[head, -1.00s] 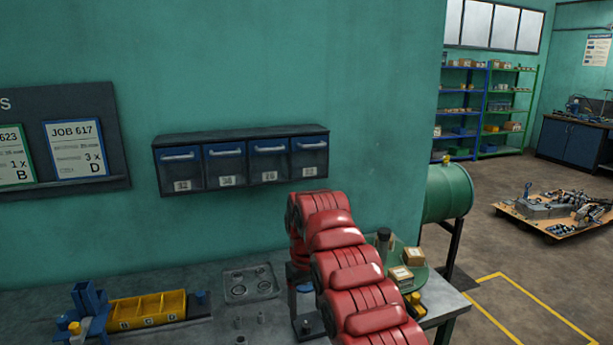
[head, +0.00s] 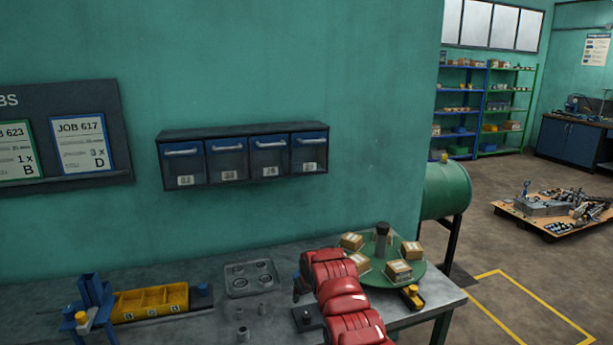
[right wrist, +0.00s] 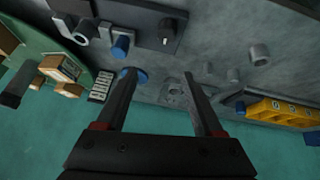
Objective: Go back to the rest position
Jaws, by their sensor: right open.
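My right gripper (right wrist: 160,82) is open in the right wrist view, with its two dark fingers apart and nothing between them. Beyond the fingers are the grey bench top and the teal wall. In the head view my red right arm reaches up from the bottom edge over the bench (head: 225,318), and it mostly hides the gripper. My left gripper is not in view.
A green turntable (head: 372,277) with several small boxes stands close right of my arm. A yellow bin (head: 150,303), a grey tray (head: 249,279) and small metal parts are on the bench. Drawers (head: 243,160) hang on the wall above.

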